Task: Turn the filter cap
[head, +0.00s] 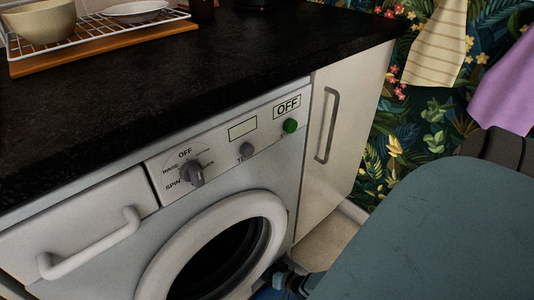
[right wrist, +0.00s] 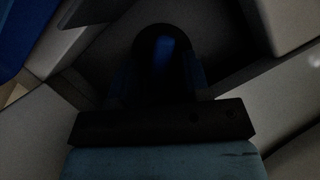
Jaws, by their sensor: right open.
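The washing machine (head: 235,125) stands under the black worktop, its round white door (head: 150,285) partly in view. The filter cap is not visible in the head view, as the machine's lower front is below the picture. In the dark right wrist view, a blue upright piece (right wrist: 165,50) sits in a dark round recess; it looks like the filter cap. My right gripper (right wrist: 160,75) is open, its fingers on either side of this piece. I cannot tell whether they touch it. My right gripper also shows at the bottom of the head view (head: 285,280), mostly cut off. My left gripper is out of view.
A drawer handle (head: 95,248) sticks out at the left. A cupboard door with a grey handle (head: 328,125) is right of the machine. A rack with a bowl (head: 38,22) stands on the worktop (head: 200,70). Pale panels (right wrist: 280,25) close in around the gripper.

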